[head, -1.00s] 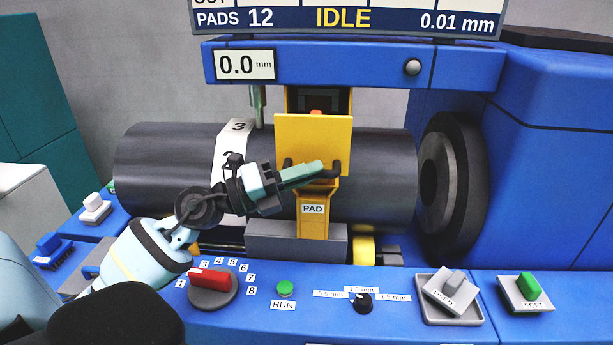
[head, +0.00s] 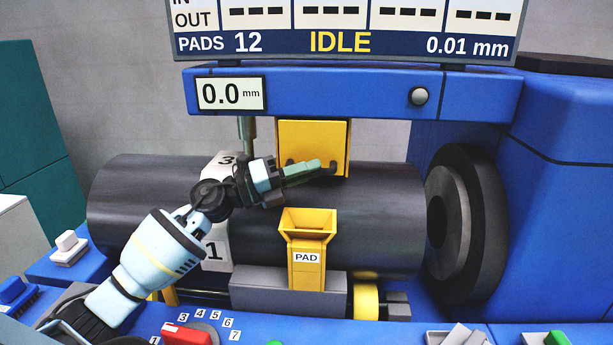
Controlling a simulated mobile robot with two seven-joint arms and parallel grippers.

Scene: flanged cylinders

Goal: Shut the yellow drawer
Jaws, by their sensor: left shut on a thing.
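The yellow drawer (head: 312,137) shows its flat front just under the blue beam (head: 345,91), with no dark interior visible above it. A dark handle (head: 333,168) crosses its lower part. My left gripper (head: 322,169) comes in from the left and is shut on the handle, at its right part. The gripper and my wrist hide part of the handle. Whether a small gap remains behind the drawer front cannot be told. My right gripper is not in view.
A large dark roller (head: 380,215) lies behind and below my gripper. A yellow PAD chute (head: 308,240) stands below the drawer. A dark flanged disc (head: 468,225) is at the right. A red selector knob (head: 188,334) is at the front edge.

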